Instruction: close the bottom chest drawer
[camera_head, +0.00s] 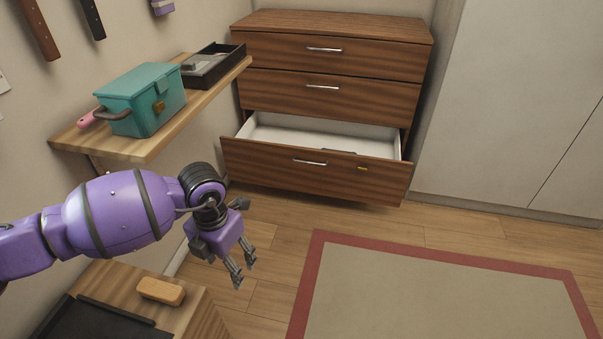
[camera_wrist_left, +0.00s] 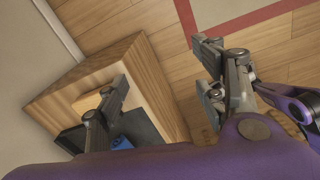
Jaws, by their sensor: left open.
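The wooden chest (camera_head: 330,60) stands against the back wall in the head view. The drawer has a silver handle (camera_head: 310,162). The two drawers above it are shut. My left gripper (camera_head: 243,275) is open and empty, pointing down, in front of and to the left of the drawer, apart from it. In the left wrist view its open fingers (camera_wrist_left: 165,95) show above a low wooden unit. My right gripper is not in view.
A wall shelf (camera_head: 160,135) on the left holds a teal box (camera_head: 142,98) and a black tray (camera_head: 212,65). A low wooden unit (camera_head: 205,310) with a tan block (camera_head: 161,290) stands below my arm. A red-bordered rug (camera_head: 430,290) lies on open floor.

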